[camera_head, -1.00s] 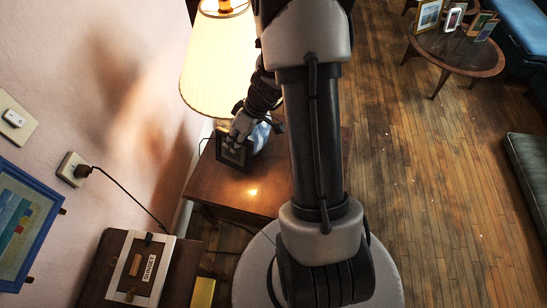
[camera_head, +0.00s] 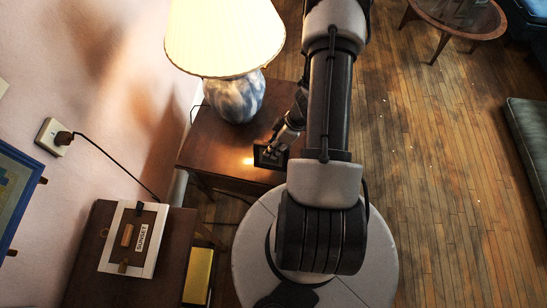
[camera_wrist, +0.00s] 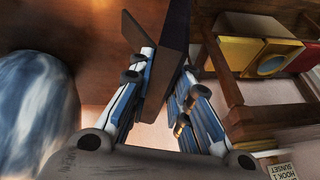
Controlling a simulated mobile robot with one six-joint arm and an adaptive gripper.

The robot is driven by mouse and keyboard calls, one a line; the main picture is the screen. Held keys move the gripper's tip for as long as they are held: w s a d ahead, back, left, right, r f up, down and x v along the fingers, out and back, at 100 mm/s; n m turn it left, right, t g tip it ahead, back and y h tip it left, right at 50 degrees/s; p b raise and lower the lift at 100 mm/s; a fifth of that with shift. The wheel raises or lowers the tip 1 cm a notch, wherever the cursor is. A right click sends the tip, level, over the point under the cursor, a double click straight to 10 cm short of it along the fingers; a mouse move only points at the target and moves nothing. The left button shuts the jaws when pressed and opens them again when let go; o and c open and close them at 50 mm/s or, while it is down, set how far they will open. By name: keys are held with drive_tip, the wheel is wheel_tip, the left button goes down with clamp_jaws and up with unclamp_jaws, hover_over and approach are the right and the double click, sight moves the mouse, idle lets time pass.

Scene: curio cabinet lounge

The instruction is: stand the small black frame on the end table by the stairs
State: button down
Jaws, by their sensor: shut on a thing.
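The small black frame (camera_head: 265,157) is held by my gripper (camera_head: 276,149) over the front right part of the end table (camera_head: 215,150). In the wrist view the fingers (camera_wrist: 163,92) are shut on the dark frame (camera_wrist: 172,40), which is seen edge-on between them. I cannot tell whether its lower edge touches the tabletop. The lamp's blue-white base (camera_head: 235,97) stands behind and left of the frame; it also shows at the left of the wrist view (camera_wrist: 35,105). The stairs are not recognisable in these views.
A white-framed piece labelled "SUNSET" (camera_head: 117,254) lies on a nearer dark surface (camera_head: 90,245). A yellow object (camera_head: 198,276) is beside it. A cord runs from the wall socket (camera_head: 52,136). A round table (camera_head: 470,22) stands far right; wooden floor (camera_head: 430,170) between is clear.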

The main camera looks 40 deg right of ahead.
wheel_tip(320, 180, down, 6)
drive_tip(key=b, duration=0.1)
drive_tip(key=shift+f, duration=0.15)
drive_tip(key=shift+f+b, duration=0.15)
drive_tip(key=shift+b, duration=0.3)
drive_tip(key=c, duration=1.5)
unclamp_jaws()
drive_tip(key=shift+o, duration=0.2)
